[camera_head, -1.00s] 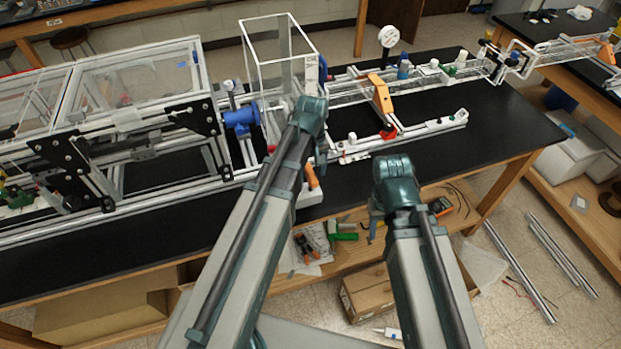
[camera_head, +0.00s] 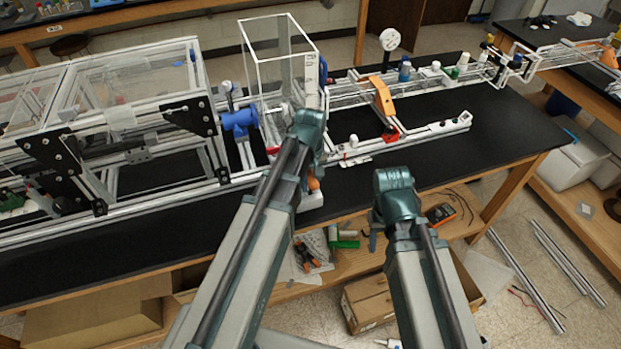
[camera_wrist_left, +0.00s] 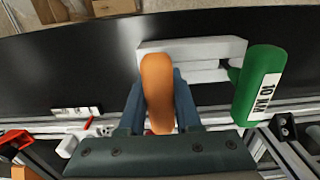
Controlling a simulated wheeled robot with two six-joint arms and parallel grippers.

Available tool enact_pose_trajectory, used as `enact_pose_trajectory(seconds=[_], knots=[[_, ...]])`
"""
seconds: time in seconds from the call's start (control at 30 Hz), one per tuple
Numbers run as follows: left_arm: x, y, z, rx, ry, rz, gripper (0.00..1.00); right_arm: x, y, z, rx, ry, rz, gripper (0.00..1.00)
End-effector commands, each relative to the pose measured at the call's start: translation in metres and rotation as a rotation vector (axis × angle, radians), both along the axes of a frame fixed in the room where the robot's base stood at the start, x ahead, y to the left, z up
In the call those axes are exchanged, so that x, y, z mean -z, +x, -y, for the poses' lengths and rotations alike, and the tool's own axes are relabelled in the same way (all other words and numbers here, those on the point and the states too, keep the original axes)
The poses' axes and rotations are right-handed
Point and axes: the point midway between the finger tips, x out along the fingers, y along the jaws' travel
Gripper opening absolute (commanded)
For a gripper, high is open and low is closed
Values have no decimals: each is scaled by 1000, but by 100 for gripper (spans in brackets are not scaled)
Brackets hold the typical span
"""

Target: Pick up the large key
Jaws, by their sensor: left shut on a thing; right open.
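In the left wrist view an orange rounded handle (camera_wrist_left: 157,85) stands between the fingers of my left gripper (camera_wrist_left: 158,100). My left gripper is shut on it. It is the only key-like thing I can make out, but its shaft is hidden, so I cannot confirm it is the large key. In the head view part of the orange handle (camera_head: 314,184) shows beside my left wrist, above the front edge of the bench. My left fingers are mostly hidden there. My right gripper (camera_head: 374,234) is open and empty in front of the bench.
In the left wrist view a green cylinder (camera_wrist_left: 259,86) and a white block (camera_wrist_left: 190,50) lie close to the handle. In the head view a clear box (camera_head: 283,60) stands behind my left wrist. The black bench top (camera_head: 450,155) is clear toward the right front.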

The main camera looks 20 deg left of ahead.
Motion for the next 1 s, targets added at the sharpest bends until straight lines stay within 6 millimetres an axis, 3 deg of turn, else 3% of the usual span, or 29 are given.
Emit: enact_pose_trajectory(seconds=[0.57,1.0], knots=[[-8,0,0,0,0,0,0,-8,0,0,0,0,0,50],[-67,0,0,0,0,0,0,-67,0,0,0,0,0,50]])
